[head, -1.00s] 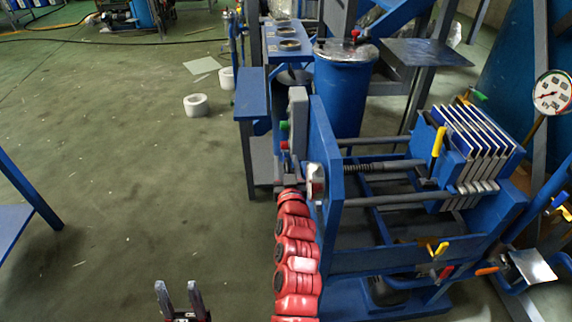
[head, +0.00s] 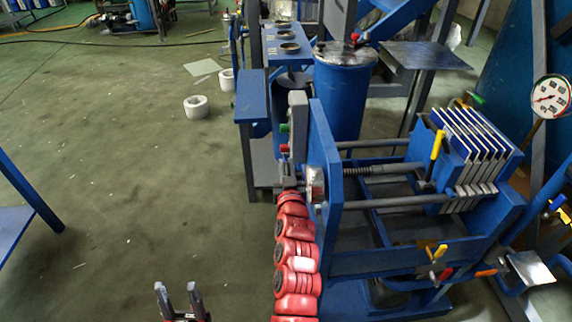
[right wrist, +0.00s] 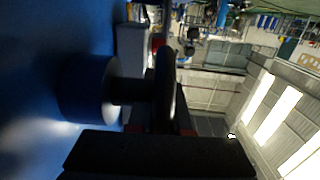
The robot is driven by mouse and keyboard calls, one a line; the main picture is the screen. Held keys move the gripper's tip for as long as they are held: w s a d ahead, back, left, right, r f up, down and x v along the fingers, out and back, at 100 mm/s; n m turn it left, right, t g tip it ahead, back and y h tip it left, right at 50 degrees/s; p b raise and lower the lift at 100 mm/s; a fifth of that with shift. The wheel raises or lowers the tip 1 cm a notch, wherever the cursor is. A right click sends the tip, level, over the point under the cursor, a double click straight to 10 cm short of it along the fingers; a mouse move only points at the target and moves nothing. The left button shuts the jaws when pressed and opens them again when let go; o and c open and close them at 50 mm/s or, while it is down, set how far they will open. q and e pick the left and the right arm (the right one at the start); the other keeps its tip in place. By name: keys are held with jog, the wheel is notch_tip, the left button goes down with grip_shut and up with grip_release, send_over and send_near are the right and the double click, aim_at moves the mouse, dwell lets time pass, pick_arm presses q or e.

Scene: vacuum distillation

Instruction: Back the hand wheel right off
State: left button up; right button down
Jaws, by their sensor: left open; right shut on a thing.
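The hand wheel (head: 316,184) is a small silvery disc on the left face of the blue press frame, in line with the threaded screw. In the right wrist view a dark, thin wheel rim (right wrist: 166,85) stands edge-on at the end of a short shaft, beside a blue collar (right wrist: 88,90). My right gripper (head: 291,185) is at the wheel, at the end of my red arm, shut on it. Its fingers are small and partly hidden in the head view; a dark finger fills the lower right wrist view. My left gripper (head: 177,291) is open and empty, low over the floor.
The blue press frame (head: 326,150) holds rods and a stack of white plates (head: 470,135) at right. A round gauge (head: 550,97) stands beyond it. A blue drum (head: 342,95) and a blue stand (head: 250,97) are behind. The floor at left is mostly clear.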

jog(key=shift+r+g+p, duration=0.15)
jog(key=shift+g+p, duration=0.35)
jog(key=shift+p, duration=0.6)
jog(key=shift+f, duration=0.4)
jog(key=c, duration=0.8)
grip_release()
jog(key=shift+c, duration=0.2)
jog(key=s+r+p, duration=0.2)
jog(key=s, duration=1.5)
jog(key=shift+p, duration=0.4)
jog(key=shift+s+r, duration=0.1)
